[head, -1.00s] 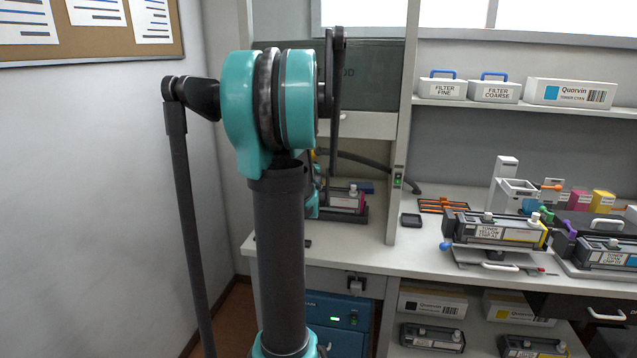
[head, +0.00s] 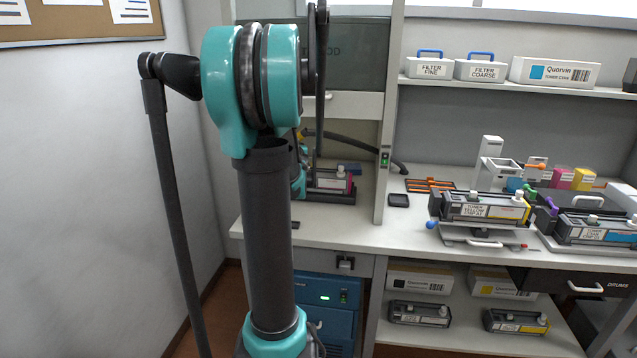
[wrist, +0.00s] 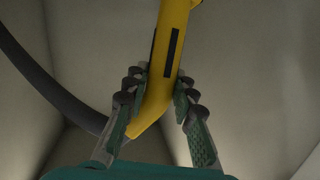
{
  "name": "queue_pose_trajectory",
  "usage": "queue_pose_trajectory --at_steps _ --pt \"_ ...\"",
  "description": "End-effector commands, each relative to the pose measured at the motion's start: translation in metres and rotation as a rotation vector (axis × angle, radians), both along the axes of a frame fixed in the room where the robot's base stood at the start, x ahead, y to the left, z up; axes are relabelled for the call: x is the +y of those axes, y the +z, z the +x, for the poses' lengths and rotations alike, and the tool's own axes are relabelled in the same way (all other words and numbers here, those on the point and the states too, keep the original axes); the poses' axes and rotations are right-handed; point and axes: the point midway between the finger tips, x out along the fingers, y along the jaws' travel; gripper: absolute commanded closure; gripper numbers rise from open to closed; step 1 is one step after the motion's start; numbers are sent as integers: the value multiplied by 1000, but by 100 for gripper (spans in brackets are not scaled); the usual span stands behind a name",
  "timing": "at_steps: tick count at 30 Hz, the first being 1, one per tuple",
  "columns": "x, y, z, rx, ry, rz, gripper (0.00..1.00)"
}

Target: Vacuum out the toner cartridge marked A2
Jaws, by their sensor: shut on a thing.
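My gripper (wrist: 158,105) is shut on a yellow vacuum wand (wrist: 172,45) in the wrist view, its fingers on both sides of the wand. A dark hose (wrist: 45,80) curves at the left there. In the head view my arm hides most of the gripper and wand. A toner cartridge with a magenta end (head: 328,181) lies in a dark tray inside the hood, partly behind my arm. A yellow-banded cartridge (head: 485,207) sits on a stand on the bench; a blue-banded one (head: 595,230) is to its right. I cannot read which is marked A2.
A blue vacuum unit (head: 322,290) with a green light stands under the bench. A hood post (head: 387,120) divides the hood from the open bench. Filter boxes (head: 430,68) stand on the shelf. Orange frames (head: 430,186) and a small black tray (head: 398,200) lie by the post.

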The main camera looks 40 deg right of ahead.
Motion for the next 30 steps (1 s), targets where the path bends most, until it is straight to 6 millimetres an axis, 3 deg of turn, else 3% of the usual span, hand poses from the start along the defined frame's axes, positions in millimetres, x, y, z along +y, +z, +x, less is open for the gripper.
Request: queue_pose_trajectory --at_steps 8,30 --pt "0 2 0 0 0 0 100" --pt "0 49 0 0 0 0 100"
